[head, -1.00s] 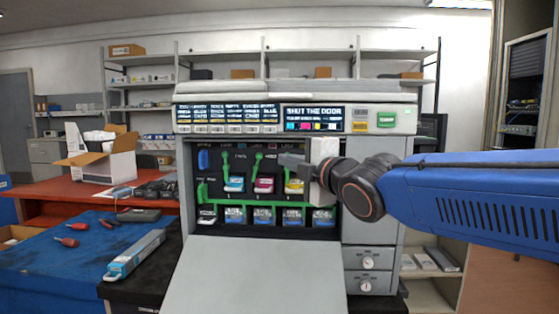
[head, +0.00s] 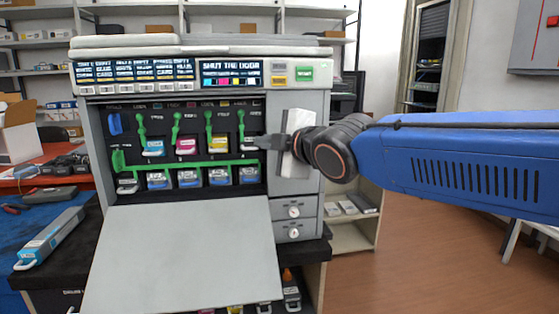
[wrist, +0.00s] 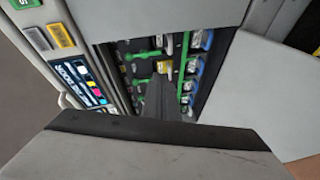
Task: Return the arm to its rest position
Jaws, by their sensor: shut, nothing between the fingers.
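My gripper (head: 268,142) is at the end of my blue arm, in front of the right edge of the printer's open bay in the head view. Its fingers are together, with nothing between them. In the wrist view the dark closed fingers (wrist: 160,100) point toward the cartridge bay. The grey printer (head: 295,185) has its front door (head: 185,255) hanging open and down. Inside the bay are cyan, magenta and yellow cartridges (head: 218,146) under green levers, with a lower row of blue-labelled units (head: 188,179). The display (head: 230,73) reads "SHUT THE DOOR". My gripper hides part of the bay's right side.
A long grey and blue cartridge (head: 50,238) lies on the dark bench at left. An open cardboard box (head: 18,125) stands behind it. Shelves line the back wall. Open floor (head: 420,260) lies to the right, and a low shelf (head: 348,220) stands beside the printer.

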